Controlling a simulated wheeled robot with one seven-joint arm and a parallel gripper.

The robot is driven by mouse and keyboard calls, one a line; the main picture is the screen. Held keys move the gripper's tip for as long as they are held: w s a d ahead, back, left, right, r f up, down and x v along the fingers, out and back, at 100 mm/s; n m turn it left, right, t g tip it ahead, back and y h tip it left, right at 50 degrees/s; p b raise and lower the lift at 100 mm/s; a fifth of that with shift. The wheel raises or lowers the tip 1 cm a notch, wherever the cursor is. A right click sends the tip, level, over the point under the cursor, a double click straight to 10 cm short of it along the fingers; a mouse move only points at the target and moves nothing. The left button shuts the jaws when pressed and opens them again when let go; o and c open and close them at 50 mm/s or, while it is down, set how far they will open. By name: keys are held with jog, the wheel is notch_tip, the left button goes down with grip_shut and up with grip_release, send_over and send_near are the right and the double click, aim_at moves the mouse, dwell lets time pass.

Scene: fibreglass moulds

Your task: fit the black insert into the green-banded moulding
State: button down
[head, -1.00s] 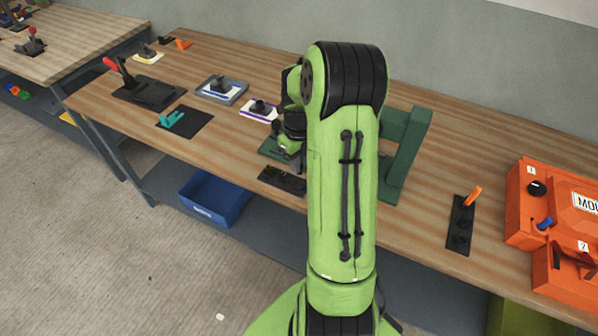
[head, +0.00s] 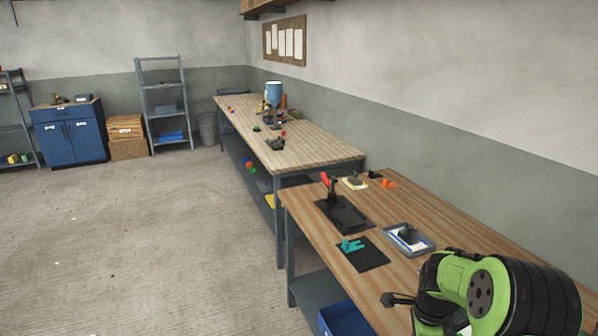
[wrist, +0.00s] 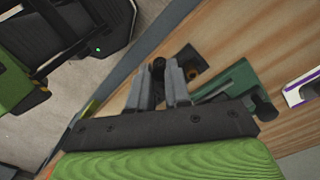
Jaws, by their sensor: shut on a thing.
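My gripper (wrist: 171,76) shows in the wrist view with its two grey fingers close together. It is shut on a small dark piece, the black insert (wrist: 158,66), of which only a little shows between the fingers. The insert is over or near the wooden bench top, but I cannot tell its height. I cannot make out a green-banded moulding in either view now.
A green fixture (wrist: 238,82) and a purple-banded white block (wrist: 303,87) are right of the fingers. In the head view, a grey tray (head: 427,249), a black mat with a teal part (head: 352,245), a red-handled black clamp (head: 343,213) and a yellow-banded block (head: 352,185) stand on the bench.

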jog(key=w+a+f+n, duration=0.1)
jog(key=a+f+n, duration=0.2)
jog(key=a+n, duration=0.4)
jog(key=w+a+f+n, duration=0.2)
jog(key=a+n, duration=0.5)
jog(key=n, duration=0.7)
jog(key=shift+w+a+f, duration=0.25)
jog(key=shift+f, duration=0.6)
